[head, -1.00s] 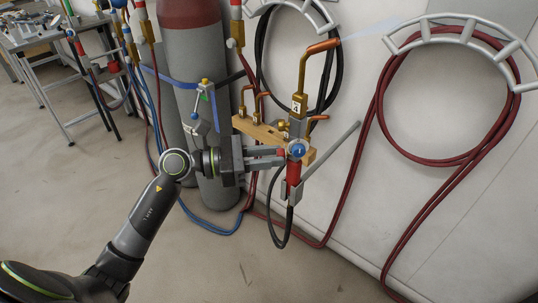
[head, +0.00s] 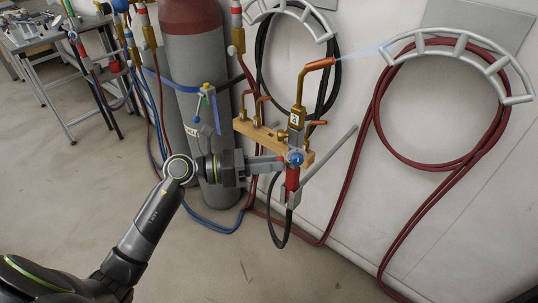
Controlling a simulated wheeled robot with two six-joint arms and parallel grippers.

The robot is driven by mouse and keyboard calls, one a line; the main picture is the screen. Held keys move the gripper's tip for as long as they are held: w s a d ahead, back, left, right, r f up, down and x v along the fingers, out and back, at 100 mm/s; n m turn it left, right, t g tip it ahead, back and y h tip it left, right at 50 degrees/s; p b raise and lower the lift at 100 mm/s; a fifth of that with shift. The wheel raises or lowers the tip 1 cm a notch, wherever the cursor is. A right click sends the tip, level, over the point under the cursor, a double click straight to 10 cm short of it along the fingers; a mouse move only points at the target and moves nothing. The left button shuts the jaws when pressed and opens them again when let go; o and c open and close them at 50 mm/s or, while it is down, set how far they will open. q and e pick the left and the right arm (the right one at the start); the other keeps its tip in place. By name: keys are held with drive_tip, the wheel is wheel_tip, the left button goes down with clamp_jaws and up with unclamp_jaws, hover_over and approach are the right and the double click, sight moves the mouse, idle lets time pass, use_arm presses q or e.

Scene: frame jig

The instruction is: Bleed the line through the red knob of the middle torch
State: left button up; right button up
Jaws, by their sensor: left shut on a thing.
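A torch (head: 297,104) with a copper tip and a tag reading 4 stands upright in a wooden rack (head: 264,134). A pale bluish jet (head: 366,51) streams from its tip to the upper right. A blue knob (head: 296,159) faces me low on its body, above a red grip section (head: 292,179). My left gripper (head: 279,161) reaches in from the left, shut on the small red knob (head: 280,158) on the torch's left side. The fingers mostly hide that knob. My right gripper is not in view.
Smaller copper-tipped torches (head: 262,108) stand in the rack beside it. A grey cylinder with a red top (head: 190,60) stands behind my left wrist. Red hose hangs on a wall bracket (head: 460,50) at right. A bench (head: 50,40) is at upper left; the floor is open at left.

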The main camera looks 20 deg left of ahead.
use_arm(q)
drive_tip(key=shift+r+n+g+p, duration=0.1)
drive_tip(key=shift+n+g+p, duration=0.15)
drive_tip(key=shift+n+p, duration=2.25)
drive_tip(key=shift+r+n+g+p, duration=0.1)
drive_tip(key=shift+n+g+p, duration=0.15)
drive_tip(key=shift+n+p, duration=2.25)
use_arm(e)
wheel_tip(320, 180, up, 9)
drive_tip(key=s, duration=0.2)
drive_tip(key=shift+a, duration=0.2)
use_arm(q)
drive_tip(key=shift+f, duration=0.1)
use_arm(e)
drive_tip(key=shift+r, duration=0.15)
use_arm(q)
drive_tip(key=o, duration=1)
